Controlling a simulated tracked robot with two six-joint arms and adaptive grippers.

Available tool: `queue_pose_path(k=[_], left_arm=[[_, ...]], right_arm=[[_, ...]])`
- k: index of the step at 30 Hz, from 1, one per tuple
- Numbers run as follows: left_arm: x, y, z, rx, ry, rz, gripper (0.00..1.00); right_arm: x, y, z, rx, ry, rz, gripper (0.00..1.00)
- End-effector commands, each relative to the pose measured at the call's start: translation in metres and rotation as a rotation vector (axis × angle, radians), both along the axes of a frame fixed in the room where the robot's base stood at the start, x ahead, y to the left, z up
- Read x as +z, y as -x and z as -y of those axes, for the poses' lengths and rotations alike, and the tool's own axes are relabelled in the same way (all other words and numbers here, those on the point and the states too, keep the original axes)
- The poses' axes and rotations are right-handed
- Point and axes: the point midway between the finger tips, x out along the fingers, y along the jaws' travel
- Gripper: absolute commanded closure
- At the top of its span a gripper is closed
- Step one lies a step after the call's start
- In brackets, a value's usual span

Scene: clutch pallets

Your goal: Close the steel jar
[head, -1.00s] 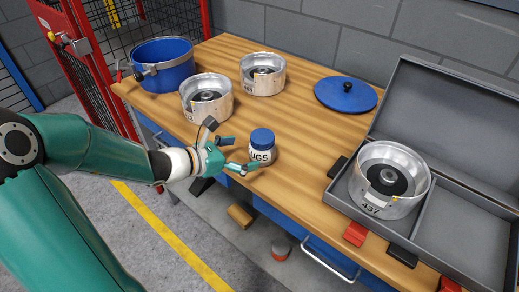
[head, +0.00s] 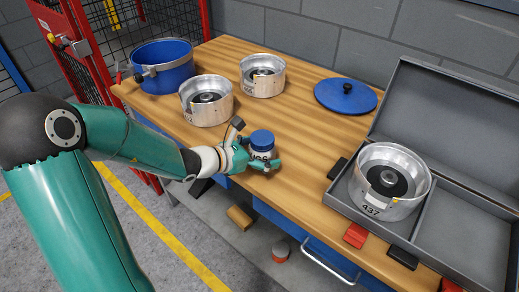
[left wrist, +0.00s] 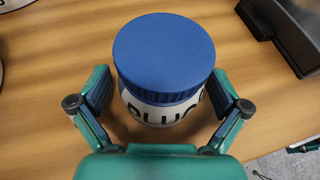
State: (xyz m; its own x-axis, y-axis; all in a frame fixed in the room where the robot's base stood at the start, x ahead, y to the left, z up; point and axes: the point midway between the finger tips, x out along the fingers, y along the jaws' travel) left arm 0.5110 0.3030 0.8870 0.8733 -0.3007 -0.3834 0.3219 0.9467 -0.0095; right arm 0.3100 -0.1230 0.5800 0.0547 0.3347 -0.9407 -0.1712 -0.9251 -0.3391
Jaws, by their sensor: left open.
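A small pale jar (head: 262,155) with a ribbed blue lid (head: 262,139) stands upright near the table's front edge. The lid sits on top of the jar; I cannot tell whether it is tight. In the left wrist view the jar (left wrist: 155,110) shows a dark-lettered label, partly read as "PLUG". My left gripper (head: 258,157) is open, with one finger on each side of the jar. In the left wrist view, gaps show between the fingers and the jar.
Two steel drums (head: 206,113) (head: 262,89) stand behind the jar. A blue pot (head: 165,80) is at the back left. A blue knobbed lid (head: 330,100) lies on the table (head: 295,130). An open grey case (head: 478,228) at the right holds a drum marked 437 (head: 400,206).

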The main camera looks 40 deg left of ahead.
Motion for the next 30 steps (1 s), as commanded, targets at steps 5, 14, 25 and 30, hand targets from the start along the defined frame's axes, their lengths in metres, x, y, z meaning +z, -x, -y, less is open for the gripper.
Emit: queue_pose_path(k=[5,14,25,30], left_arm=[[0.0,-0.0002,0.0,0.0,0.0,0.0,0.0],[0.0,0.0001,-0.0001,0.0,0.0,0.0,0.27],[0.0005,-0.0001,-0.0001,0.0,0.0,0.001,0.68],[0.0021,-0.0002,0.0,0.0,0.0,0.001,0.68]], right_arm=[[0.0001,0.0,0.0,0.0,0.0,0.0,0.09],[0.0001,0.0,0.0,0.0,0.0,0.0,0.09],[0.0001,0.0,0.0,0.0,0.0,0.0,0.09],[0.0006,0.0,0.0,0.0,0.0,0.0,0.09]])
